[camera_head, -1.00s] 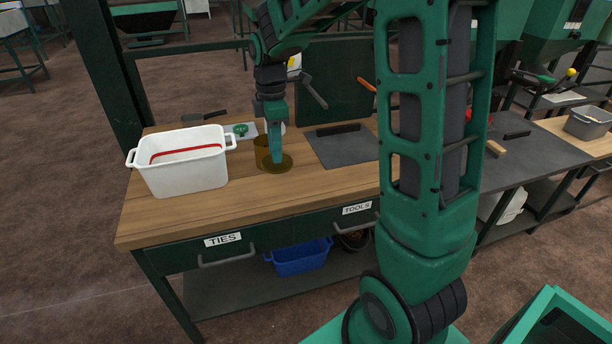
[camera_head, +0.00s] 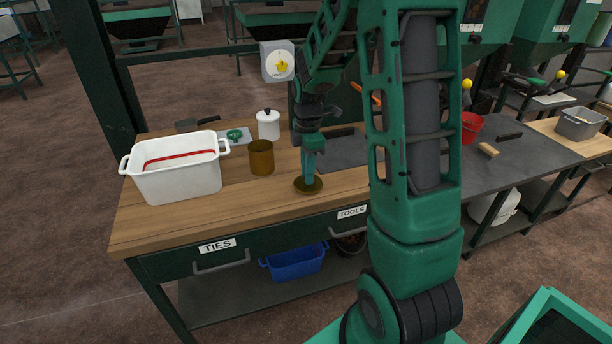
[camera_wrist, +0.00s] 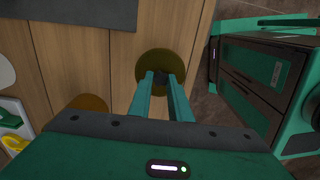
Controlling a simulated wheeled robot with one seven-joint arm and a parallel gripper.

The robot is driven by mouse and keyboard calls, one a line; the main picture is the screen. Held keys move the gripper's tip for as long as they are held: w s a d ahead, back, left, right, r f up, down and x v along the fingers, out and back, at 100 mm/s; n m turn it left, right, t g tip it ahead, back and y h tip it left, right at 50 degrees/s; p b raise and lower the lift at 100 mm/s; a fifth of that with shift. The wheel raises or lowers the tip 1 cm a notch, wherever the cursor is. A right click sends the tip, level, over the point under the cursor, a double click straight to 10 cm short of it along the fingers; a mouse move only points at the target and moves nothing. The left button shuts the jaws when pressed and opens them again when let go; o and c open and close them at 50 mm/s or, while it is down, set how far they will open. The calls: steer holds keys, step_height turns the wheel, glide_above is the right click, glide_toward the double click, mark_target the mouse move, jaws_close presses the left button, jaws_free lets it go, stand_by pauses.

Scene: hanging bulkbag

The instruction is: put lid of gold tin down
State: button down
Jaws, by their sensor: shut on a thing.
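The gold tin (camera_head: 261,158) stands upright on the wooden bench, and its lid is off. The round dark-gold lid (camera_head: 308,187) is to the right of the tin, near the bench's front edge. My gripper (camera_head: 309,179) points down and is shut on the lid's middle. In the wrist view the lid (camera_wrist: 152,58) is beneath the fingertips (camera_wrist: 161,78), with wood and the bench's edge around it. The lid is at or just above the bench top; I cannot tell if it touches. Part of the tin (camera_wrist: 88,102) shows at lower left in the wrist view.
A white tub (camera_head: 178,170) with a red band stands on the left of the bench (camera_head: 235,205). A white lidded jar (camera_head: 268,125) is behind the tin. A dark grey mat (camera_head: 345,155) lies behind the lid. Bare wood surrounds the lid.

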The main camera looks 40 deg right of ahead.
steer(key=shift+f, duration=0.65)
steer(key=c, duration=1.6)
jaws_free()
steer(key=shift+f, duration=0.1)
steer(key=shift+c, duration=0.2)
step_height(320, 180, up, 12)
steer(key=s+a+m, duration=0.2)
steer(key=s+m, duration=1.9)
steer(key=s, duration=0.7)
steer(key=shift+s+a, duration=0.2)
steer(key=shift+s, duration=0.15)
